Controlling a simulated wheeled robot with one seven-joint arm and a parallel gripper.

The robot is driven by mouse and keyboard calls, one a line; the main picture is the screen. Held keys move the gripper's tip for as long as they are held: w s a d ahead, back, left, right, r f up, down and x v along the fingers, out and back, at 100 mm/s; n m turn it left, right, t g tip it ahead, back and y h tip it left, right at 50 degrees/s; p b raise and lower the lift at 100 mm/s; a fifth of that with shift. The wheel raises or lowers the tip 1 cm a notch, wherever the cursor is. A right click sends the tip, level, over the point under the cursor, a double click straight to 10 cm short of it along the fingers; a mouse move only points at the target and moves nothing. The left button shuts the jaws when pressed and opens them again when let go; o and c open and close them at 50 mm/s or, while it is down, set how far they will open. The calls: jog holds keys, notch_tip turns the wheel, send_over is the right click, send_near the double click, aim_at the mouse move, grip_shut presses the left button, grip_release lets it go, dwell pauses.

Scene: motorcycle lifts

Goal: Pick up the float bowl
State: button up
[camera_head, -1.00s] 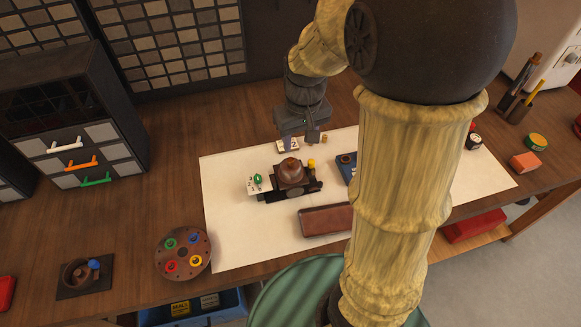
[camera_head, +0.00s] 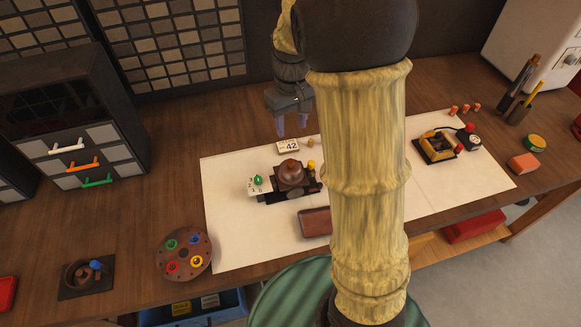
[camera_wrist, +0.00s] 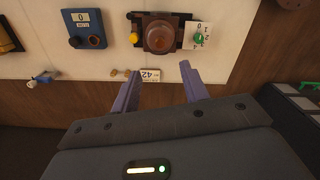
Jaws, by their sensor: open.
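A brown, dome-topped part, which looks like the float bowl (camera_head: 291,172), sits on a black fixture (camera_head: 271,197) on the white mat. It also shows at the top of the wrist view (camera_wrist: 159,37). My gripper (camera_head: 291,128) is open and empty behind the fixture, above the table beyond the "42" card. In the wrist view my two fingers (camera_wrist: 160,72) are spread apart, short of the brown part and not touching it. Another dark, round bowl-like part (camera_head: 80,273) lies on a small dark mat at left; I cannot tell which is the float bowl.
A card marked 42 (camera_head: 288,147) lies behind the fixture. A green knob and white dial (camera_head: 258,182) are at its left, a brown tray (camera_head: 314,222) in front. A blue gauge box (camera_wrist: 84,29) shows in the wrist view. A round disc with coloured rings (camera_head: 183,253) stands left.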

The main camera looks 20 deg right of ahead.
jog(key=p, duration=0.2)
send_over(291, 160)
jog(key=f, duration=0.8)
jog(key=shift+s+f, duration=0.2)
jog(key=shift+s, duration=0.05)
jog(key=shift+f, duration=0.1)
jog(key=shift+w+f+p, duration=0.2)
jog(key=shift+f+p, duration=0.75)
jog(key=shift+f, duration=1.55)
grip_shut()
